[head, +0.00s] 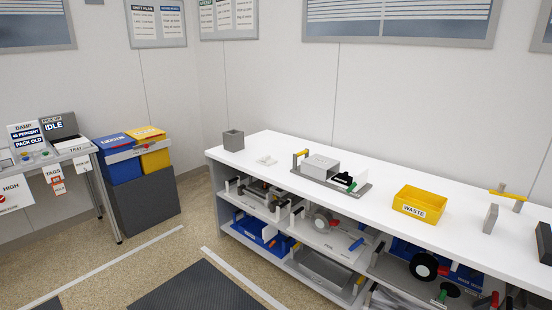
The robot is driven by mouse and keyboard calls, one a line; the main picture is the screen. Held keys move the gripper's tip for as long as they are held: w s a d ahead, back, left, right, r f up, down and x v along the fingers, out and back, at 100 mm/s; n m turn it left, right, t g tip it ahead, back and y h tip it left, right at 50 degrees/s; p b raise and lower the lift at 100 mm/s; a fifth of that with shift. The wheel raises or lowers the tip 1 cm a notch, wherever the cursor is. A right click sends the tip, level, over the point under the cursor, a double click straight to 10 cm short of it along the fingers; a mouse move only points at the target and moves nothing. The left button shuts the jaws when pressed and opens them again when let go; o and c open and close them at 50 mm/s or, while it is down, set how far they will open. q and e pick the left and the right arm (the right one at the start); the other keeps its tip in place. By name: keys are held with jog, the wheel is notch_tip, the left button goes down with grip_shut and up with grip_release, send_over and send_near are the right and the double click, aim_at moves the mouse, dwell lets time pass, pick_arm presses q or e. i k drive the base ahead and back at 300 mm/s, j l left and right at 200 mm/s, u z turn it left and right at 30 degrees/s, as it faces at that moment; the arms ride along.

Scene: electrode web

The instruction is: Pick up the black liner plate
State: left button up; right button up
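I cannot clearly pick out the black liner plate. A dark, upright block (544,243) stands at the right end of the white bench top and is partly cut by the picture edge. Either could be the plate; the view is too small to tell. Neither of my grippers is in view.
The white bench (276,152) also carries a grey open box (233,140), a yellow WASTE bin (420,204) and a grey upright plate (490,218). Shelves below hold trays and tools. Floor between is clear.

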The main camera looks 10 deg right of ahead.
aim_at(344, 178)
jog(key=i+z, duration=0.2)
jog(key=i, duration=0.25)
jog(key=i+j+z, duration=0.2)
jog(key=i, duration=0.25)
jog(key=i+z, duration=0.15)
jog(key=i, duration=0.35)
jog(key=i+j+z, duration=0.2)
jog(key=i, duration=0.25)
